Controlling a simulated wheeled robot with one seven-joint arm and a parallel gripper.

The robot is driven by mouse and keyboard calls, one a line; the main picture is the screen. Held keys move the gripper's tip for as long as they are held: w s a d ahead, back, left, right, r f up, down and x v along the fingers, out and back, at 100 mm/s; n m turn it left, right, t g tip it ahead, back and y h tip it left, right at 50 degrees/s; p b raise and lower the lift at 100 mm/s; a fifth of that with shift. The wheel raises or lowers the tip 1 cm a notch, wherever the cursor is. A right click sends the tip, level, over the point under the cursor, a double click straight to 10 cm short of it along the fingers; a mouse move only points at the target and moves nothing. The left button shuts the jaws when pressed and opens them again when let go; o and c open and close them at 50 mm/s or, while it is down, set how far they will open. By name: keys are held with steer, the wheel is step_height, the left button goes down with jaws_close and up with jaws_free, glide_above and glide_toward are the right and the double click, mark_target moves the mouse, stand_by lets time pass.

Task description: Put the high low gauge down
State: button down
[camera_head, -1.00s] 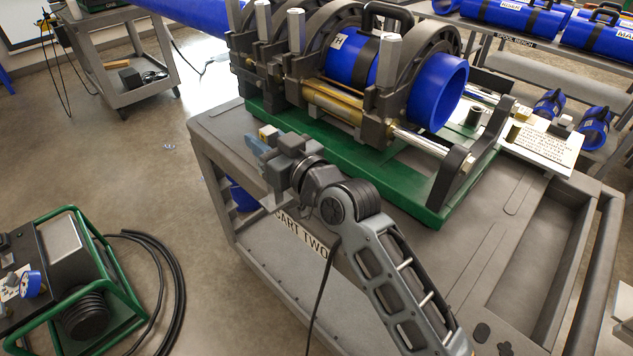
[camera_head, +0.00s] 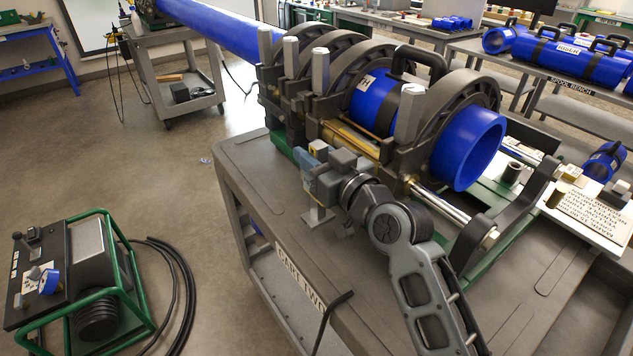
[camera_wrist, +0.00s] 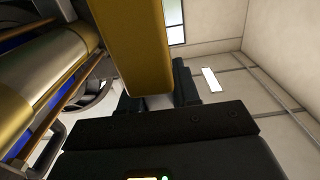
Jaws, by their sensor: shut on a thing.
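My gripper (camera_head: 322,182) is over the near left part of the cart top, beside the fusion machine's clamps. In the wrist view a yellow-brown block (camera_wrist: 136,48), which I take to be the high low gauge, stands between my dark fingers, and my gripper is shut on it. In the head view the gauge is hard to tell from the grey-blue parts around my gripper. A pale grey foot shows just below the gripper, close to the cart top (camera_head: 248,180); I cannot tell whether it touches.
The fusion machine with its blue pipe (camera_head: 468,148) and upright clamp posts stands right beside my gripper. A white board with print (camera_head: 590,215) lies at the cart's right. The cart top left of my gripper is bare. A green-framed unit (camera_head: 85,275) stands on the floor.

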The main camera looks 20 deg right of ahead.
steer(key=shift+f, duration=2.25)
steer(key=shift+f+b, duration=0.2)
steer(key=shift+b, duration=0.2)
steer(key=c, duration=0.8)
jaws_free()
steer(key=shift+r, duration=0.2)
steer(key=s+d+b, duration=0.1)
steer(key=s+d, duration=0.1)
steer(key=s, duration=0.9)
steer(key=shift+s+d, duration=0.15)
steer(key=shift+s, duration=0.25)
